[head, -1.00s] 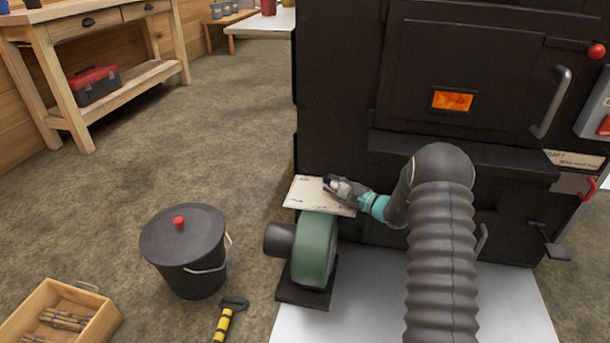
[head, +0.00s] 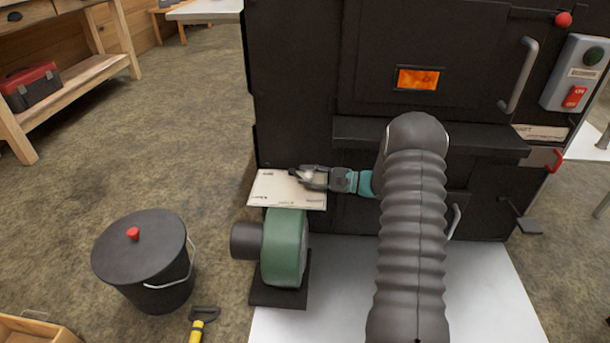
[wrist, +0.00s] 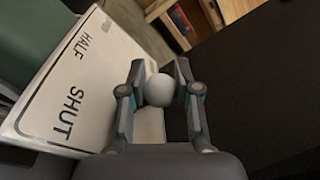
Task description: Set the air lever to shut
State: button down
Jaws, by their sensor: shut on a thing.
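The air lever's plate (head: 263,189) is a pale, printed board above the green blower. In the wrist view the plate (wrist: 92,88) shows the words HALF and SHUT, with SHUT nearer the camera. The lever's round white knob (wrist: 160,91) sits between my two fingers, beside the plate's right edge in that view. My gripper (head: 300,177) is shut on this knob and reaches in from the right over the plate; it also shows in the wrist view (wrist: 160,70). The lever's arm is mostly hidden, and I cannot tell which mark it points at.
The green blower (head: 285,247) stands under the plate. The black evaporator (head: 290,90) rises directly behind my gripper. A lidded black bucket (head: 145,262) and a yellow-handled tool (head: 197,330) are on the floor at left. Open floor lies beyond the bucket.

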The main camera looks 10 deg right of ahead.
jog(key=shift+w+d+f, duration=0.1)
jog(key=shift+w+d, duration=0.05)
jog(key=shift+d, duration=0.25)
jog(key=c, duration=0.8)
grip_release()
jog(key=shift+d, duration=0.15)
jog(key=v, duration=1.2)
